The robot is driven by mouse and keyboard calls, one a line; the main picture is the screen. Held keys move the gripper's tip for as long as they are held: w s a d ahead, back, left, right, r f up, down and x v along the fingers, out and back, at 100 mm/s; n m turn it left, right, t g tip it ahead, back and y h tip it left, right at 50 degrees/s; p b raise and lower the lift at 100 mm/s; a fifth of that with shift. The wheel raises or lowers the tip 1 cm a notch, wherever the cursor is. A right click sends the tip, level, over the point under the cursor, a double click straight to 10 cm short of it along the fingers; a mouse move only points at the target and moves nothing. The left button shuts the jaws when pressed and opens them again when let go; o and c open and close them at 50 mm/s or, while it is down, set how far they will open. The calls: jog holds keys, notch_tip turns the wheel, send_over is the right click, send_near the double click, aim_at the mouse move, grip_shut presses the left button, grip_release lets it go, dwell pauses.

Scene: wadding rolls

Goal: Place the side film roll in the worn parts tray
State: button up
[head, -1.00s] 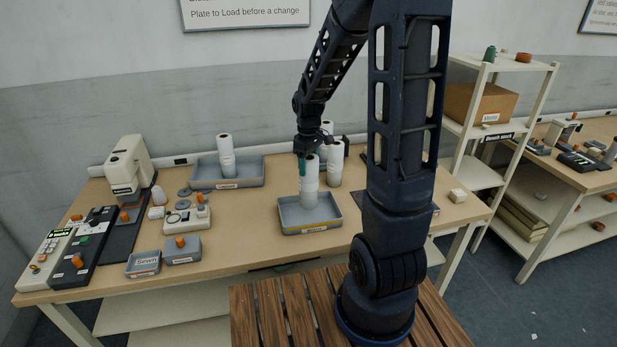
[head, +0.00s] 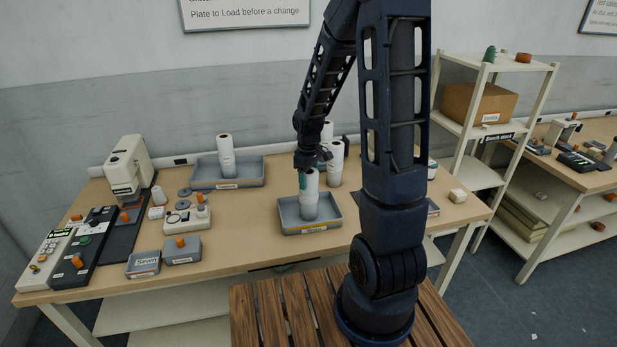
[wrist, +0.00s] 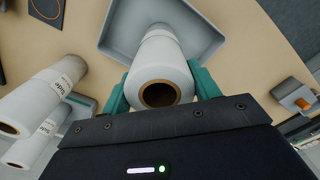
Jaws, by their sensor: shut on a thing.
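A white film roll (head: 309,194) is upright between the teal fingers of my gripper (head: 307,174). Its lower end is inside a shallow grey tray (head: 335,222) with a yellow-edged front label too small to read. I cannot tell whether it rests on the tray floor. In the wrist view, my gripper (wrist: 162,88) is shut on the roll (wrist: 160,70), with one finger on each side and its open core facing me. The tray (wrist: 205,35) lies beyond it. No writing shows on the held roll.
Other white rolls (head: 335,164) stand just behind the tray; in the wrist view one roll (wrist: 45,95) reads "Side". Another grey tray (head: 250,178) holds a roll at the back left. Small bins and a scale-like device (head: 187,218) are left. Bench is clear between.

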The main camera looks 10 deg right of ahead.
jog(key=o, duration=1.8)
notch_tip(320, 180, up, 12)
jog(key=shift+f, duration=0.2)
jog(key=shift+s+d+r+m+t, duration=0.9)
jog(key=shift+s+r+m, duration=0.9)
jog(key=shift+s, duration=1.55)
jog(key=shift+s+d+r+m+t, duration=0.65)
jog(key=shift+s+d+r+m, duration=0.55)
jog(key=shift+s+r, duration=1.7)
jog(key=shift+s+d+r+m+t, duration=0.85)
jog(key=shift+s+r+m, duration=0.7)
jog(key=shift+s, duration=2.3)
jog(key=shift+d, duration=0.1)
